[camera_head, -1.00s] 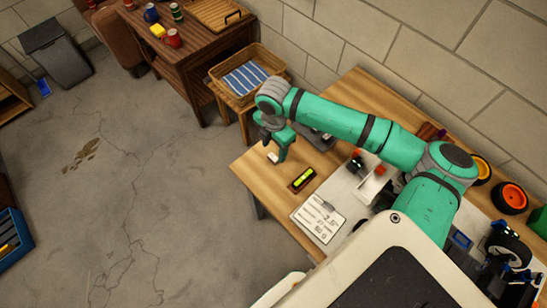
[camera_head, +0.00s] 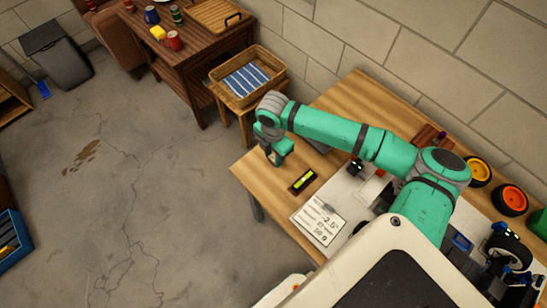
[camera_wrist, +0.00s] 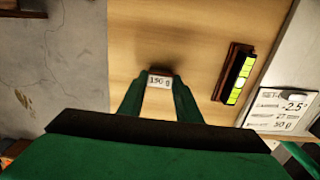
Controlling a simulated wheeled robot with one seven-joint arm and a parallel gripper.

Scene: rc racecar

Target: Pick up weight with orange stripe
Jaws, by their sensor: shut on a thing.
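A small weight (camera_wrist: 160,81) with a white face marked "150 g" is between the fingertips in the wrist view. No orange stripe can be made out on it; its other sides are hidden. My gripper (camera_wrist: 160,88) is shut on this weight, one finger on each side, over the wooden table. In the head view my gripper (camera_head: 275,159) is at the left end of the table and hides the weight. Whether the weight touches the table cannot be told.
A yellow-green level (camera_head: 302,180) lies right of my gripper, with a printed card (camera_head: 319,222) beyond it. The wooden table's (camera_head: 247,176) left edge is close. A wicker basket (camera_head: 277,88) stands behind. Wheels (camera_head: 511,200) lie at the far right.

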